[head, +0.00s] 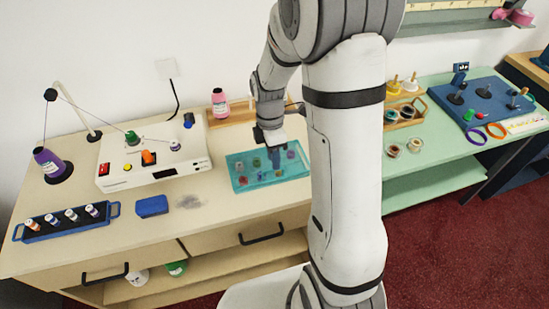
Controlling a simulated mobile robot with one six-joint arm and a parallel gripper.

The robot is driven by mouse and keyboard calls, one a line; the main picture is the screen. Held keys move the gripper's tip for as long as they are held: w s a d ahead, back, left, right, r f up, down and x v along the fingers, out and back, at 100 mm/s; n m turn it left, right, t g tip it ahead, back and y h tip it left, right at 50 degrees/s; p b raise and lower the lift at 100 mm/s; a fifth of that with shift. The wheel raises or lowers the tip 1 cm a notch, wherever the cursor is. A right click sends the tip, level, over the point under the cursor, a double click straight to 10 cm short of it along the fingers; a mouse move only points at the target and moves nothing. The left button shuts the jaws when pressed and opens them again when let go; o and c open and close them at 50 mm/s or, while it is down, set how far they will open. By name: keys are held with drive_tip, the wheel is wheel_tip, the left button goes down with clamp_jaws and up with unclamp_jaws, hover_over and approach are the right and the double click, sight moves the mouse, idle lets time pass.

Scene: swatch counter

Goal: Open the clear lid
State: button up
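A shallow teal case (243,184) lies on the wooden counter, left of my arm, with several small coloured pieces inside. Its top looks see-through and flat, as if a clear lid (258,154) lies shut over it, but the lid's edges are hard to make out. My gripper (276,160) points down over the middle of the case. Its fingertips are small and dark here, so I cannot tell whether they touch the lid or are open. My arm hides part of the right side.
A white machine (150,165) with knobs stands left of the case. A blue block (151,206) and a blue rack of small bottles (68,222) lie in front. A pink bottle (220,103) stands behind. The counter's front strip near the case is clear.

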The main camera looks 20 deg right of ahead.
drive_tip(key=shift+s+f, duration=0.25)
drive_tip(key=shift+f, duration=0.8)
drive_tip(key=shift+c, duration=0.2)
clamp_jaws()
